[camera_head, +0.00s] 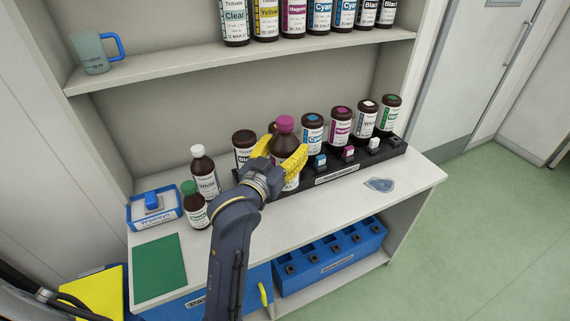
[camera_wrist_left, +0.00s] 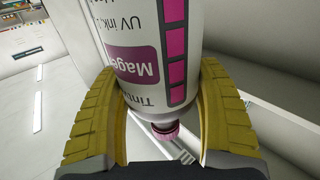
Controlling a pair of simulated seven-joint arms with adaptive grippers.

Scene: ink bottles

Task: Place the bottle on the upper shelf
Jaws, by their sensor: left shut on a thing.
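My left gripper (camera_head: 280,158) has yellow fingers and is shut on a brown bottle with a magenta cap (camera_head: 284,124), in front of the black rack on the counter. In the left wrist view the fingers (camera_wrist_left: 160,110) stand on both sides of this bottle (camera_wrist_left: 155,50), whose white label reads "Mage" with magenta squares. Whether the bottle touches the rack is hidden by the gripper. The upper shelf (camera_head: 180,66) carries a row of bottles, among them Clear (camera_head: 235,22), Yellow (camera_head: 266,20) and Magenta (camera_head: 293,18). My right gripper is not in view.
The black rack (camera_head: 340,172) holds several bottles. A white-capped bottle (camera_head: 204,173) and a green-capped bottle (camera_head: 194,206) stand left of my arm. A blue wipes tray (camera_head: 133,211), a green mat (camera_head: 159,264) and a mug (camera_head: 91,54) are also in view. The upper shelf is bare between mug and bottles.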

